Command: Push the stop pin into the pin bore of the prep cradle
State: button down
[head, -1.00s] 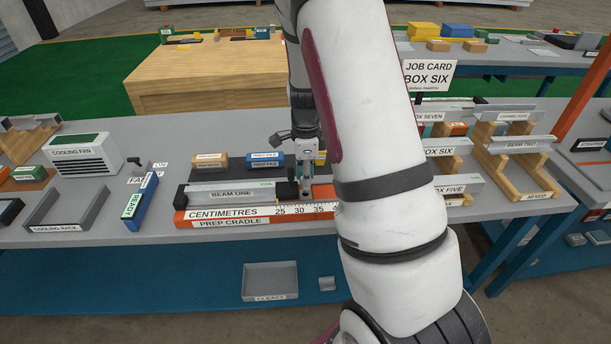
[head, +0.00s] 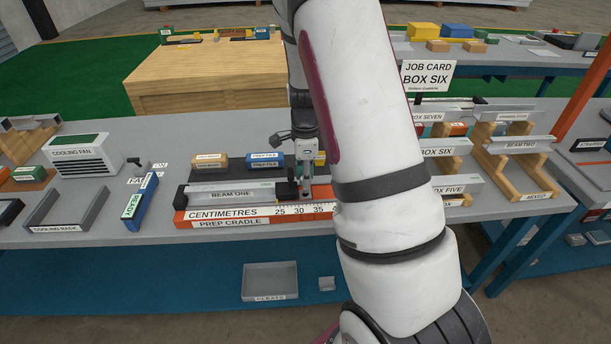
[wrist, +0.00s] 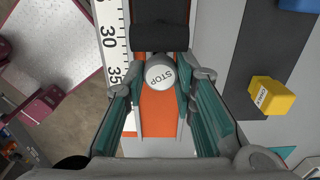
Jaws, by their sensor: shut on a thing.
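My gripper (wrist: 163,88) is shut on the stop pin (wrist: 161,73), whose round white cap reads STOP in the wrist view. The pin's shank is hidden below the cap. The orange prep cradle (wrist: 158,108) lies under the pin, with its centimetre scale (wrist: 113,72) alongside. A black block (wrist: 158,38) sits right by the cap. In the head view my gripper (head: 305,188) is over the prep cradle (head: 182,224), at the right end of the beam one bar (head: 222,194). The pin bore is hidden, so I cannot tell whether the pin's tip is in it.
Blue and tan prep file blocks (head: 264,160) stand on a dark mat behind the cradle. A yellow block (wrist: 271,95) is right of my gripper in the wrist view. A blue ready block (head: 140,200) stands left. Wooden racks (head: 510,170) stand right.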

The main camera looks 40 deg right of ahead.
jog(key=shift+f, duration=0.4)
dwell(0.3)
jog(key=shift+r, duration=0.1)
jog(key=shift+r, duration=0.35)
dwell(0.3)
jog(key=shift+a, duration=0.15)
dwell(1.1)
jog(key=shift+f, duration=0.45)
jog(key=shift+r, duration=0.15)
dwell(0.4)
jog(key=shift+r+p, duration=0.3)
jog(key=shift+s, duration=0.1)
